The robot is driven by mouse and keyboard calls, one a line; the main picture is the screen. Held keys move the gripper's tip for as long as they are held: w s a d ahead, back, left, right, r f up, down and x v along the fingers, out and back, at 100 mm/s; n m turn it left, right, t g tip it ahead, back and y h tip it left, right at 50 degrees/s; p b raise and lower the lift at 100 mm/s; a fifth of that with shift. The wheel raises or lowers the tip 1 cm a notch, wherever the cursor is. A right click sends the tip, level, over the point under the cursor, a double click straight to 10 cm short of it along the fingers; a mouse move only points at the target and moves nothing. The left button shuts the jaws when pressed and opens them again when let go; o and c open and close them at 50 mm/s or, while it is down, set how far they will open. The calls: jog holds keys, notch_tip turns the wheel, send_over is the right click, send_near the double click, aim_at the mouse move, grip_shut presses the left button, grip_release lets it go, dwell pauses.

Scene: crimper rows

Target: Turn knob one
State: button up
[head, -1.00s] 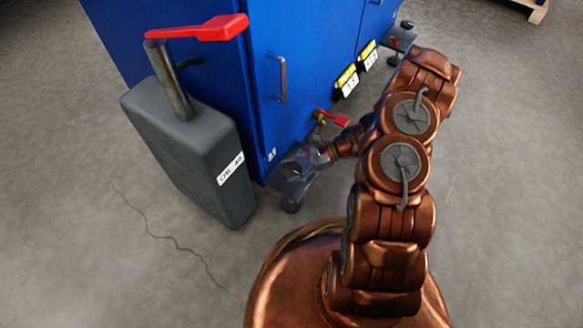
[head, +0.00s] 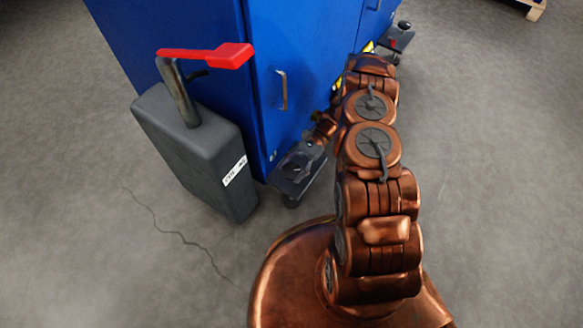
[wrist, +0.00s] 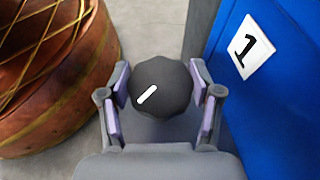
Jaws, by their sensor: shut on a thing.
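Knob one (wrist: 166,84) is a dark grey, lobed knob with a white pointer mark, in the middle of the wrist view. The mark slants from lower left to upper right. A label with the number 1 (wrist: 247,46) is on the blue cabinet beside it. My gripper (wrist: 161,90) is shut on the knob, with a pad on its left and right sides. In the head view my gripper (head: 301,160) is over a dark bracket (head: 291,186) low at the cabinet's corner. The knob itself is hard to make out there.
The blue cabinet (head: 300,60) stands behind the bracket, with a door handle (head: 281,88). A grey box (head: 205,155) with a red lever (head: 215,55) stands to the left. Another bracket (head: 397,38) is farther along. Open floor lies left and right.

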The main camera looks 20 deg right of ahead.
jog(key=shift+s+g, duration=0.15)
jog(key=shift+g, duration=0.15)
jog(key=o, duration=1.1)
jog(key=shift+o, duration=0.2)
jog(key=v, duration=1.2)
jog(key=shift+r, duration=0.1)
